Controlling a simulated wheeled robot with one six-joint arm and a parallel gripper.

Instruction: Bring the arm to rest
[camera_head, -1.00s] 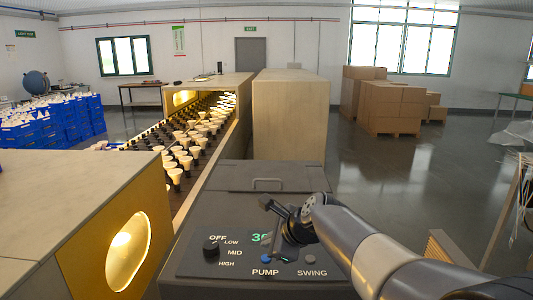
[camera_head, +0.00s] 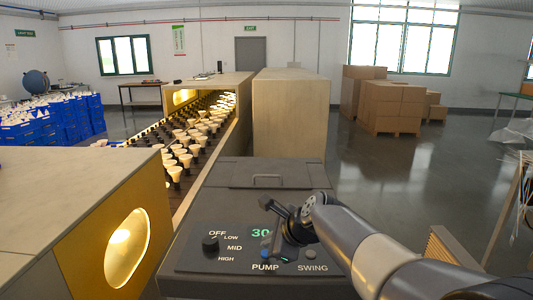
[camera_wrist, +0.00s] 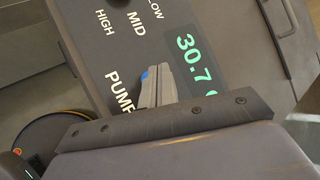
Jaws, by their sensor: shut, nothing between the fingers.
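My arm reaches in from the lower right in the head view, and my gripper (camera_head: 272,232) hangs over the dark control panel of a grey cooler-like unit (camera_head: 215,183). In the wrist view my gripper (camera_wrist: 157,84) is shut and empty, its fingers together beside the blue PUMP button (camera_wrist: 144,75). Whether the fingertips touch the panel cannot be told. The panel has a black knob (camera_head: 210,244) marked OFF, LOW, MID and HIGH, a grey SWING button (camera_head: 310,254) and a green display (camera_wrist: 186,58) reading about 30.7, partly hidden.
A conveyor with rows of bulbs (camera_head: 185,160) runs left of the unit, between a near box with a glowing opening (camera_head: 127,250) and a far tunnel. A tall beige cabinet (camera_head: 290,120) stands behind the unit. Cartons (camera_head: 393,107) stand at back right; floor between is open.

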